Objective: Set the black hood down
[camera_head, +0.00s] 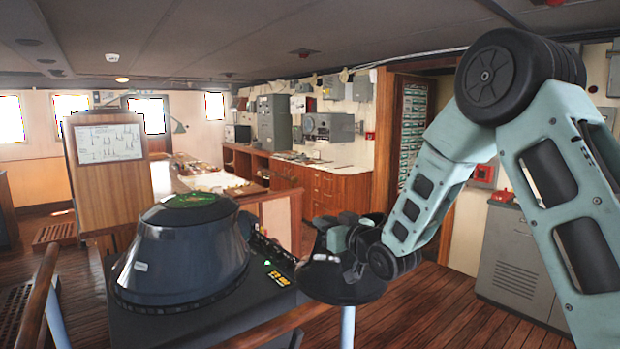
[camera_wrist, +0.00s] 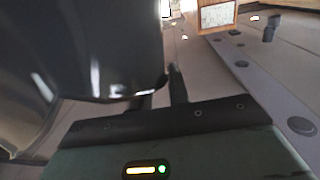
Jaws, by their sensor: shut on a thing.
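The black hood (camera_head: 338,288) is a dark, round, flared piece right of the console, held up at the end of my arm. My gripper (camera_head: 347,246) is shut on it near its upper side. In the wrist view the hood (camera_wrist: 85,45) is a large glossy black shape filling the upper left, with its edge by the fingers (camera_wrist: 165,88) of my gripper. The fingers' grip point is partly hidden by the hood. I cannot tell whether the hood touches anything beneath it.
A dark cone-shaped radar unit (camera_head: 183,250) with a green top stands on a black console (camera_head: 262,295) with lit keys. A wooden handrail (camera_head: 275,328) and pale post (camera_head: 347,328) are in front. A grey cabinet (camera_head: 517,262) stands right. Wooden floor (camera_head: 425,310) lies open between.

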